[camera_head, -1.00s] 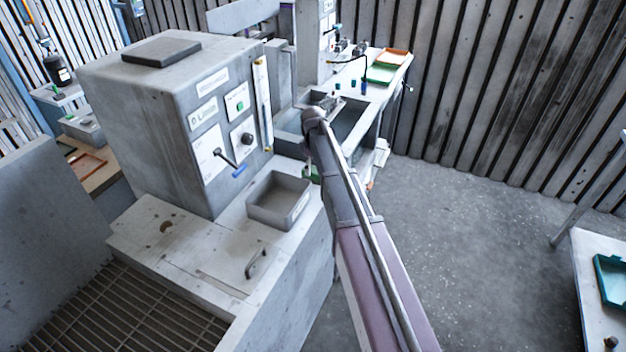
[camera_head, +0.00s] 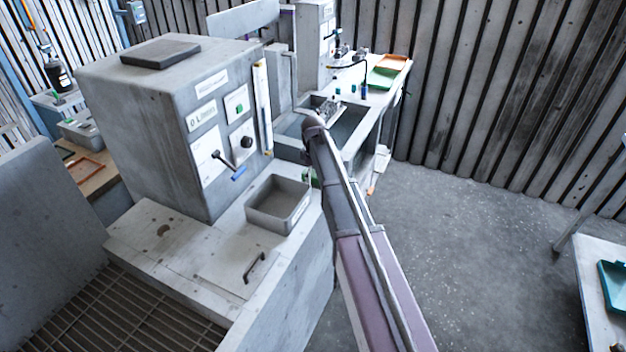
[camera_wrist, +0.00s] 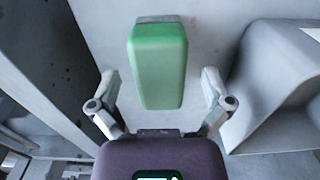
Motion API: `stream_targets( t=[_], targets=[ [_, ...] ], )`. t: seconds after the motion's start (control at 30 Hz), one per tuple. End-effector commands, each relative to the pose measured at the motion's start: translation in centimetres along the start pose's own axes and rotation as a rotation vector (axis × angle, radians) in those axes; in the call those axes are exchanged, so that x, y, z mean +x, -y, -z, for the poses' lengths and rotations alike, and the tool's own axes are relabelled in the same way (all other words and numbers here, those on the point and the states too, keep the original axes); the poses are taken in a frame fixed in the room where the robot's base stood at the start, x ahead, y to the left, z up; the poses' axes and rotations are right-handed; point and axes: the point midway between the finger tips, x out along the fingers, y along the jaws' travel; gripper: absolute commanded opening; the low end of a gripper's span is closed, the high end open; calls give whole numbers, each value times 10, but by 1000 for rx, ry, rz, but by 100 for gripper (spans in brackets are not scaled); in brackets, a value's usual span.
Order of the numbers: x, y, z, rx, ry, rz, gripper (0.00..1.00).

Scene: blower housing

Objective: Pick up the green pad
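The green pad (camera_wrist: 158,65) shows in the wrist view as a rounded block with a grey far end, in front of a pale grey surface. My gripper (camera_wrist: 159,84) is open, with one finger on each side of the pad's near half. A gap shows between each finger and the pad, so it is not gripped. In the head view my arm hides the gripper. A small green patch shows beside the arm there; I cannot tell whether it is the pad.
A grey open bin (camera_head: 278,203) stands on the machine's ledge, left of my arm. The grey machine housing (camera_head: 160,130) rises behind it. A workbench with green and orange trays (camera_head: 385,72) stands farther back. Open floor lies to the right.

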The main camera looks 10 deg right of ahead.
Motion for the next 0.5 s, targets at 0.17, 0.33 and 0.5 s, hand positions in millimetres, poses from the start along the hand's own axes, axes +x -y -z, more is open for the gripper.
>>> stream_targets(
  t=[0.17,0.33,0.5],
  targets=[
    [0,0,0,0,0,0,41],
    [0,0,0,0,0,0,8],
    [0,1,2,-2,0,0,8]
  ],
)
